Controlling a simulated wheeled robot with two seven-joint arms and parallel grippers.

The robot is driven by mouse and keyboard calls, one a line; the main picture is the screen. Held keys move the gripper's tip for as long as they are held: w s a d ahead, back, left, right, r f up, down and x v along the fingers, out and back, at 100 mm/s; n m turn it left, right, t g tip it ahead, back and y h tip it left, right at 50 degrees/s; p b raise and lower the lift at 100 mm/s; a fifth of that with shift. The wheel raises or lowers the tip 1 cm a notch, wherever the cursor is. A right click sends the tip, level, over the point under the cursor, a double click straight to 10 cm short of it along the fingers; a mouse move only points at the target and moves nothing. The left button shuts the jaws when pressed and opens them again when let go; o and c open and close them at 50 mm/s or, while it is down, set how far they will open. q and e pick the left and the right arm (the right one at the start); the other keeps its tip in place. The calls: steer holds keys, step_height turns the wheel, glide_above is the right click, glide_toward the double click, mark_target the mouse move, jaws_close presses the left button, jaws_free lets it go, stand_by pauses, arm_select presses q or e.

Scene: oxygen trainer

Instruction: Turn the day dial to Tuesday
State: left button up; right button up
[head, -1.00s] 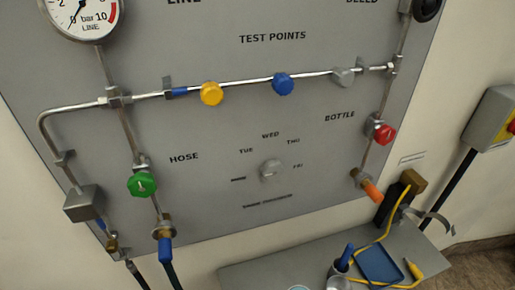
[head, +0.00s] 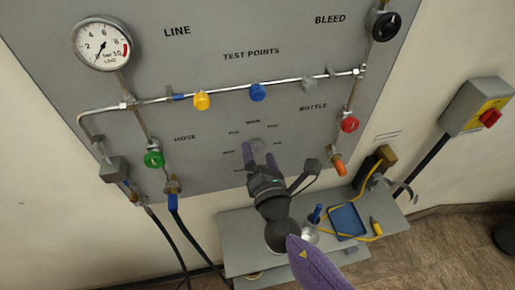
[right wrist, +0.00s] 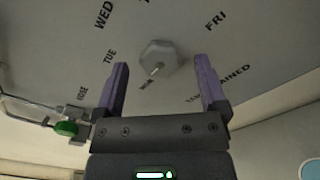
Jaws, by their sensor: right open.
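The day dial (head: 256,144) is a small grey faceted knob on the grey panel, with day words around it. In the right wrist view the dial (right wrist: 158,56) lies just beyond the fingertips, between their lines. Its pale pointer mark faces the MON word (right wrist: 147,83); the TUE word (right wrist: 109,57) is to the left of it. My right gripper (head: 259,150) is open in front of the dial; its two purple fingers also show in the right wrist view (right wrist: 161,62). The fingers appear clear of the knob. My left gripper is not in view.
A pipe with yellow (head: 202,101), blue (head: 258,92) and grey knobs runs above the dial. A green valve (head: 154,159) is left, a red valve (head: 349,124) right. A shelf (head: 235,228) below holds a blue tray (head: 346,221) and a yellow cable.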

steer(key=shift+w+a, duration=0.15)
steer(key=shift+w, duration=0.5)
steer(key=shift+c, duration=0.3)
jaws_close()
steer(key=shift+f, duration=0.1)
